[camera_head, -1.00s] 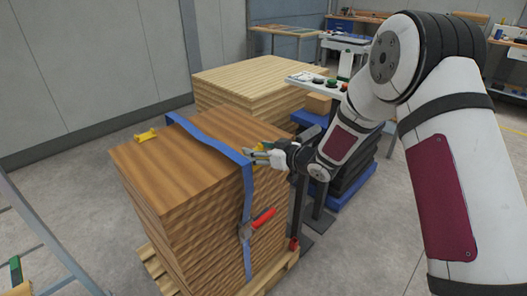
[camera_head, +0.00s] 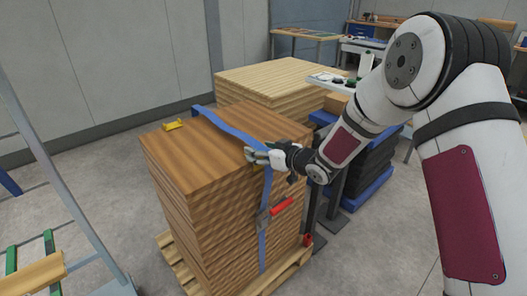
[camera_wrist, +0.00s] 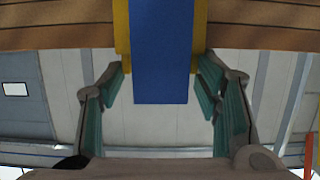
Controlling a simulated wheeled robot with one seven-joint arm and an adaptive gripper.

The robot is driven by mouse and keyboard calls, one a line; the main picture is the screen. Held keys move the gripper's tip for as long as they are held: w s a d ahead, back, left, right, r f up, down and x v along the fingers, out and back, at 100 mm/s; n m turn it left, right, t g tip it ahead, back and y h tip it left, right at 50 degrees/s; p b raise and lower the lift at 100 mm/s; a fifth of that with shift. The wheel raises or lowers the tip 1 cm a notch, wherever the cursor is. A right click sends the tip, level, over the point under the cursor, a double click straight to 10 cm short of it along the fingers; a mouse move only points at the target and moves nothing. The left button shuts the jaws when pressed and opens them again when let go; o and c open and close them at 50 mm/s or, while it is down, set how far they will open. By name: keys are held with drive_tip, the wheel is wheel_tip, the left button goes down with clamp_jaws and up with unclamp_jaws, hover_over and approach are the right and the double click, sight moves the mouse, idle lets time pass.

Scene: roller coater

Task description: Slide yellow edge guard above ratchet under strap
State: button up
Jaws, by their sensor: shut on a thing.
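A blue strap (camera_head: 235,131) runs over the top of the stacked boards (camera_head: 185,160) and down the near right side. The ratchet (camera_head: 264,219), with a red handle (camera_head: 282,206), sits on the strap on that side. My gripper (camera_head: 256,154) is at the top edge above the ratchet. In the wrist view my gripper (camera_wrist: 162,68) is shut on the yellow edge guard (camera_wrist: 122,30). Yellow shows on both sides of the strap (camera_wrist: 162,50), which covers the guard's middle. One finger presses each side. The guard's contact with the board edge is hidden.
A second board stack (camera_head: 265,76) stands behind. A dark post (camera_head: 312,207) stands close to the right. A ladder-like frame (camera_head: 75,215) is at left.

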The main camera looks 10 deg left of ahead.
drive_tip(key=shift+s+f, duration=0.1)
drive_tip(key=o, duration=1.2)
drive_tip(key=shift+o, duration=0.2)
drive_tip(key=v, duration=1.2)
drive_tip(key=shift+d, duration=0.1)
